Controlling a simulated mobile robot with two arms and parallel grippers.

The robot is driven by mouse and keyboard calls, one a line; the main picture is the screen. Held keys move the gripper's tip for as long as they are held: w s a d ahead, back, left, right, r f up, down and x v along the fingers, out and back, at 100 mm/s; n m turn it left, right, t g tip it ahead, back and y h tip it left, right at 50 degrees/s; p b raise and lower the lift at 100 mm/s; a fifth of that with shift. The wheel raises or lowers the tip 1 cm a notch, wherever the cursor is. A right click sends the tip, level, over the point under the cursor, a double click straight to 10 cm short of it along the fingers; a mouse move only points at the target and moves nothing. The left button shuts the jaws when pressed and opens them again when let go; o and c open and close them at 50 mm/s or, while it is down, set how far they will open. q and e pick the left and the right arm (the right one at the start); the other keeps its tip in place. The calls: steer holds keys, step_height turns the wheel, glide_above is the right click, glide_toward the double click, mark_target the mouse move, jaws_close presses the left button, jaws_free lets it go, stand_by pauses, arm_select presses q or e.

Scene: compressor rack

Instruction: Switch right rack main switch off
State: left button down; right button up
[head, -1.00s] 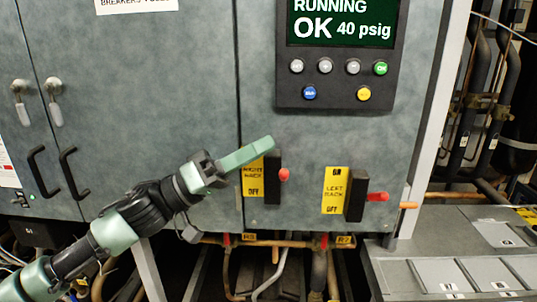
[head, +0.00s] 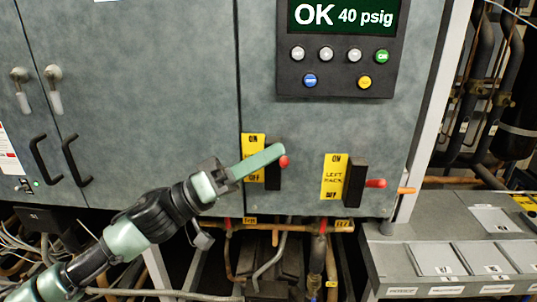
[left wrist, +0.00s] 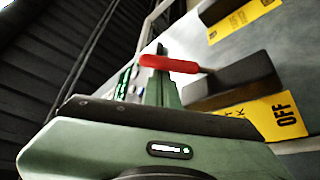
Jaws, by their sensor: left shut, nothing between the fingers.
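The right rack main switch is a black block (head: 272,178) with a red-tipped lever (head: 284,162) and a yellow ON/OFF label (head: 252,140). The label's middle is hidden behind my left gripper (head: 276,151). The gripper is shut and empty; its fingertips are at the red tip in the head view, and contact cannot be told. In the left wrist view the red lever (left wrist: 168,63) crosses in front of the fingers (left wrist: 162,85), beside the black block (left wrist: 235,80) and a label reading OFF (left wrist: 286,115). My right gripper is not in view.
The left rack switch (head: 354,185), with its own red lever (head: 375,183), sits just to the right. A control display (head: 340,45) reading OK 40 psig is above. Cabinet door handles (head: 75,160) are at the left. Pipes (head: 280,228) run below the panel.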

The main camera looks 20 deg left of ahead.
arm_select(q)
steer(key=shift+s+f+m+g+h+b, duration=0.1)
steer(key=shift+f+m+g+h+b, duration=0.15)
steer(key=shift+m+b, duration=0.2)
steer(key=shift+s+f+m+g, duration=0.1)
steer(key=shift+f+m+g, duration=0.05)
steer(key=shift+m+g, duration=0.15)
steer(key=shift+s+d+f+m+g+h+b, duration=0.15)
steer(key=shift+f+m+g+h+b, duration=0.15)
steer(key=shift+m+b, duration=0.25)
steer(key=shift+s+a+f+m+g+h+b, duration=0.1)
steer(key=shift+f+m+h+b, duration=0.05)
steer(key=shift+m+h+b, duration=0.3)
steer(key=f+m+g+h+b, duration=0.1)
steer(key=m+g+b, duration=0.1)
steer(key=m, duration=0.2)
steer(key=f+m+g+h+b, duration=0.1)
steer(key=f+m+g+b, duration=0.1)
steer(key=m, duration=0.3)
steer(key=f+m+g+b, duration=0.2)
steer(key=m+g+b, duration=0.1)
steer(key=m+g, duration=0.1)
steer(key=shift+s+d+f+m+h, duration=0.15)
steer(key=shift+s+d+m+h, duration=0.05)
steer(key=shift+s+m+h, duration=0.2)
